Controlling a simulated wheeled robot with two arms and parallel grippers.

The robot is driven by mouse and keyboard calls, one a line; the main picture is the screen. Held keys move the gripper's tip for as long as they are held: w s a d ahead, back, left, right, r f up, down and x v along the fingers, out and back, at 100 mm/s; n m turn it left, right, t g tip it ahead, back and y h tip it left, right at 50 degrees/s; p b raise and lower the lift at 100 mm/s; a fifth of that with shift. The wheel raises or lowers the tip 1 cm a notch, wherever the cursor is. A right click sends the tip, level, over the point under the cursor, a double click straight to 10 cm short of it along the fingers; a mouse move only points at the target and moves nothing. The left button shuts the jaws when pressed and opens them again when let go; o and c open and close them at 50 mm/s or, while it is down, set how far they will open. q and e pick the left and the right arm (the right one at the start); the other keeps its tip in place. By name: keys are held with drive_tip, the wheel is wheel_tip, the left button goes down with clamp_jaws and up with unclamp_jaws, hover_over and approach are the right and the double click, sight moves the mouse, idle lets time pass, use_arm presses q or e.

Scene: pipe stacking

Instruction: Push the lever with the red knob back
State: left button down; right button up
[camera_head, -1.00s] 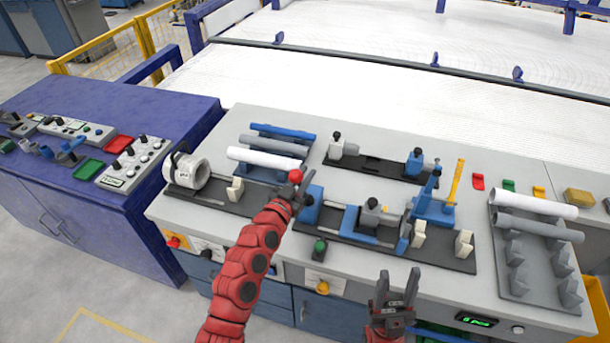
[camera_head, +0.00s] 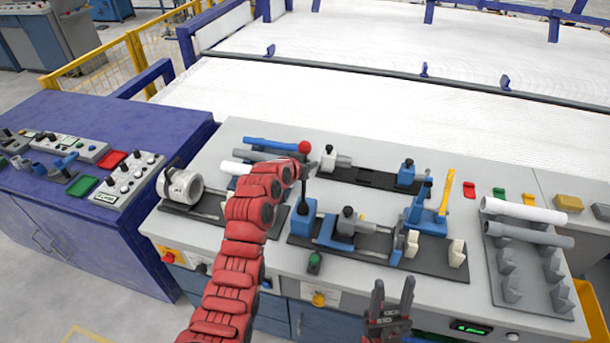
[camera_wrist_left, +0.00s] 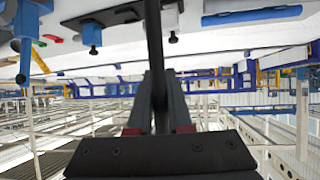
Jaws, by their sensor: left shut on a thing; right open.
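The lever is a dark rod (camera_head: 304,189) topped by a red knob (camera_head: 304,147). It stands roughly upright from a blue block (camera_head: 303,219) at the left end of a black fixture plate. My left gripper (camera_head: 298,168) is shut on the lever's rod just below the knob, partly hidden by my forearm. The left wrist view shows the rod (camera_wrist_left: 155,50) between the two fingers (camera_wrist_left: 158,95); the knob is not visible there. My right gripper (camera_head: 392,297) is open and empty, low in front of the bench.
Blue, grey and white pipes lie behind my left forearm; the white pipe (camera_head: 236,168) is partly covered. A grey clamp (camera_head: 349,221) sits just right of the lever block. A second fixture (camera_head: 365,178) stands behind. A pipe rack (camera_head: 497,275) is at right.

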use_arm(q)
drive_tip(key=w+b, duration=0.1)
drive_tip(key=g, duration=0.1)
drive_tip(key=w+b, duration=0.1)
drive_tip(key=shift+w+d+f+g+y+b, duration=0.3)
drive_tip(key=shift+d+f+b, duration=0.05)
drive_tip(key=shift+f, duration=0.05)
drive_tip(key=shift+r, duration=0.1)
drive_tip(key=c, duration=1.1)
unclamp_jaws()
drive_tip(key=shift+o, duration=1.3)
drive_tip(key=shift+w+d+f, duration=0.1)
drive_tip(key=shift+w+f, duration=0.1)
drive_tip(key=shift+s, duration=0.15)
drive_tip(key=shift+r, duration=0.1)
